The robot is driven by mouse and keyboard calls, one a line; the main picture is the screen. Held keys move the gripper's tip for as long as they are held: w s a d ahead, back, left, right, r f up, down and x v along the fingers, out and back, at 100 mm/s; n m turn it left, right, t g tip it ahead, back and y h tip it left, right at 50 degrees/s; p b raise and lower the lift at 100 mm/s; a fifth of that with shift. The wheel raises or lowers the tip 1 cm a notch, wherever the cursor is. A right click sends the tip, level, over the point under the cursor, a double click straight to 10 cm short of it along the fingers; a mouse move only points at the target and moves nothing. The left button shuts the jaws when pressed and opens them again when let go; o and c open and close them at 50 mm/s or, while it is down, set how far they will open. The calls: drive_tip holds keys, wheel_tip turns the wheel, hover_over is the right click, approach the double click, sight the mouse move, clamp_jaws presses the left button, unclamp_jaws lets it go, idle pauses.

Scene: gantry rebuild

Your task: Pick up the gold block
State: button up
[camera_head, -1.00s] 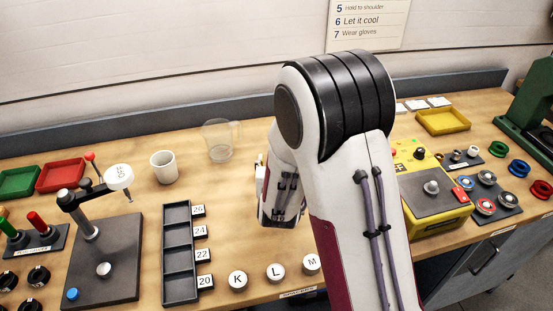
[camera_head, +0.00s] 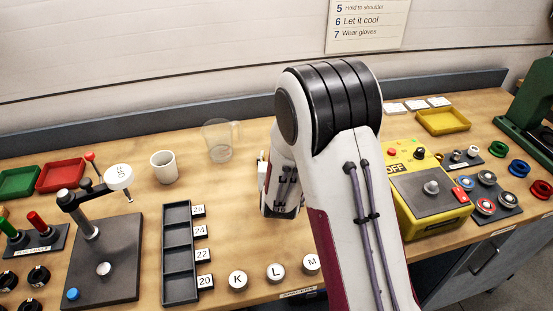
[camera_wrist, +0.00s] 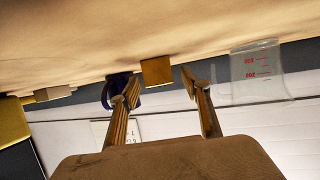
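The gold block (camera_wrist: 156,71) sits on the wooden table in the wrist view, which looks tilted over, with the table at the top. My gripper (camera_wrist: 160,84) is open, with one finger on each side of the block in the picture. The block appears just beyond the fingertips, and a gap shows between it and each finger. I cannot tell how far ahead it is. In the head view my arm hides the block and the fingers.
A clear beaker (camera_wrist: 257,72) stands right of the block in the wrist view; it also shows in the head view (camera_head: 219,142). A dark blue object (camera_wrist: 112,92) is partly behind the left finger. A white mug (camera_head: 164,167), a black tray (camera_head: 178,255) and a yellow machine (camera_head: 407,155) stand around.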

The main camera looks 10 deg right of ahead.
drive_tip(key=shift+r, duration=0.1)
clamp_jaws()
drive_tip(key=shift+r, duration=0.2)
wheel_tip(320, 180, up, 10)
drive_tip(key=shift+f, duration=0.2)
idle(0.6)
idle(0.5)
